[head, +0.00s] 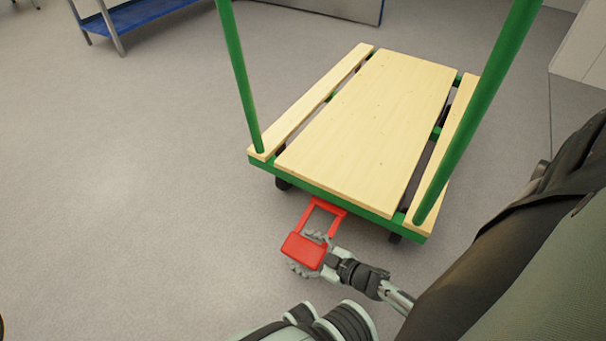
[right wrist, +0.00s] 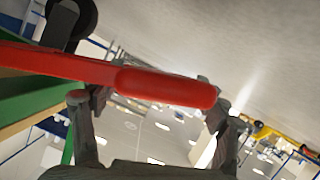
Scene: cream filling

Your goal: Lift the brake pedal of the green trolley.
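The green trolley (head: 365,125) has a light wooden deck, a green frame and two green uprights. Its red brake pedal (head: 304,250) sticks out from the near edge, low over the floor. My right gripper (head: 312,254) is at the pedal's outer end, partly hidden beneath it. In the right wrist view the red pedal (right wrist: 165,88) crosses between the spread fingers of my right gripper (right wrist: 150,110). The fingers are apart, and I see no firm closing on the pedal. My left gripper does not show.
A steel table with a blue lower shelf (head: 140,14) stands at the back left. A pale cabinet (head: 585,50) is at the right edge. A trolley wheel (right wrist: 72,22) is close to the pedal. The floor (head: 120,200) to the left is clear.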

